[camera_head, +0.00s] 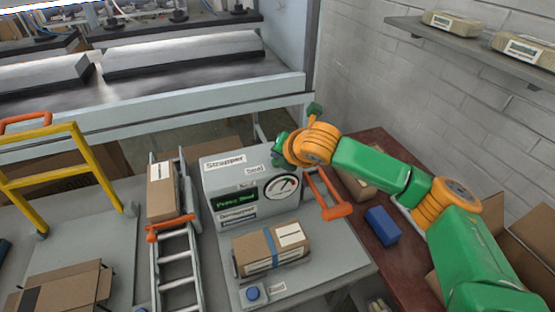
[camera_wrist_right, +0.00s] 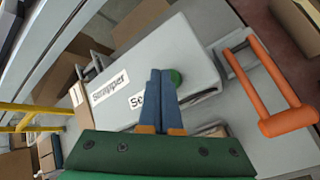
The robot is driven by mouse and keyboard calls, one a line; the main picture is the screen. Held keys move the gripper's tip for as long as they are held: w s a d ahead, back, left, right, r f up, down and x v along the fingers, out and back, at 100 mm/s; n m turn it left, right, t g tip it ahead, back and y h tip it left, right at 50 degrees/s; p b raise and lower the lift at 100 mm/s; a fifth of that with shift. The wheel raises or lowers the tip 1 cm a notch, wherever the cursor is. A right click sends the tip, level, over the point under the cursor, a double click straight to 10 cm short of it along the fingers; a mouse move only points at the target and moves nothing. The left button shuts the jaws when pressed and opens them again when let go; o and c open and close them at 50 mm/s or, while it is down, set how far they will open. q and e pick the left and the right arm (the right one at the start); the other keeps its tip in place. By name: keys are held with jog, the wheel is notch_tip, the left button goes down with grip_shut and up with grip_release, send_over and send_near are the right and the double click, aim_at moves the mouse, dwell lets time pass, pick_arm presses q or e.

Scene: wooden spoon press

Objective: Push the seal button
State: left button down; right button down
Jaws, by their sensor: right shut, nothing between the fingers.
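The grey strapper machine (camera_head: 225,180) stands on the bench in the head view, with a "Seal" label (camera_head: 254,169) on its top and a screen (camera_head: 234,199) reading "Press Seal". In the right wrist view a round green button (camera_wrist_right: 176,77) sits on the machine's top beside the "Seal" label (camera_wrist_right: 137,100). My right gripper (camera_wrist_right: 160,72) is shut and empty, its blue-grey fingertips over the top beside the green button. They overlap its left edge in the picture; I cannot tell whether they touch it. The head view does not show the button clearly behind my right gripper (camera_head: 281,152). My left gripper is not in view.
A cardboard box with a blue strap (camera_head: 268,250) lies in front of the machine, near a blue button (camera_head: 253,293). An orange handle (camera_head: 336,212) stands right of the machine. A ladder-like conveyor (camera_head: 177,268) with a box (camera_head: 162,190) is at its left.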

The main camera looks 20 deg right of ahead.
jog(key=shift+f, duration=0.35)
dwell(0.5)
jog(key=shift+r+p, duration=0.95)
jog(key=shift+p, duration=0.4)
notch_tip(320, 180, up, 5)
jog(key=p, duration=0.6)
jog(key=shift+r, duration=0.15)
jog(key=shift+f, duration=0.2)
